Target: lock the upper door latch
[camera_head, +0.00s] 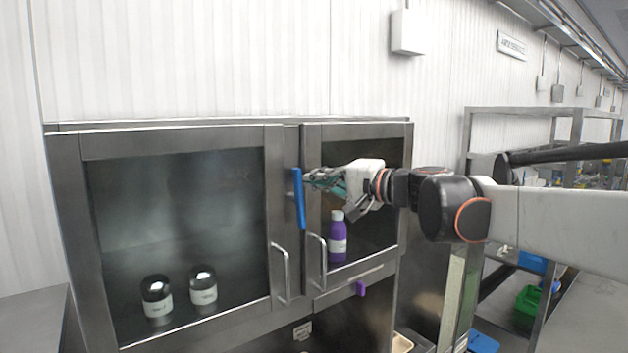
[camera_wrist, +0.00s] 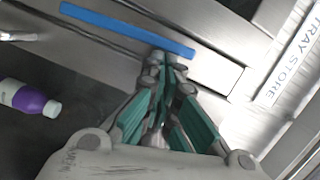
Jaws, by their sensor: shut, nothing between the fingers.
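The upper latch is a blue bar (camera_head: 299,199) that hangs upright on the frame between the two cabinet doors. In the wrist view the blue bar (camera_wrist: 125,28) runs across the top. My gripper (camera_head: 308,178) is shut and empty, with its fingertips close to the bar's right side near its upper part. In the wrist view my gripper (camera_wrist: 166,62) has its tips at the bar's right end; I cannot tell whether they touch. The left door (camera_head: 275,220) and right door (camera_head: 312,215) both look closed.
A purple bottle (camera_head: 338,240) stands behind the right door, and two dark-topped jars (camera_head: 157,300) stand behind the left one. Door handles (camera_head: 282,272) stick out below the bar. A small purple latch (camera_head: 360,288) sits lower down. A metal rack (camera_head: 540,112) stands at the right.

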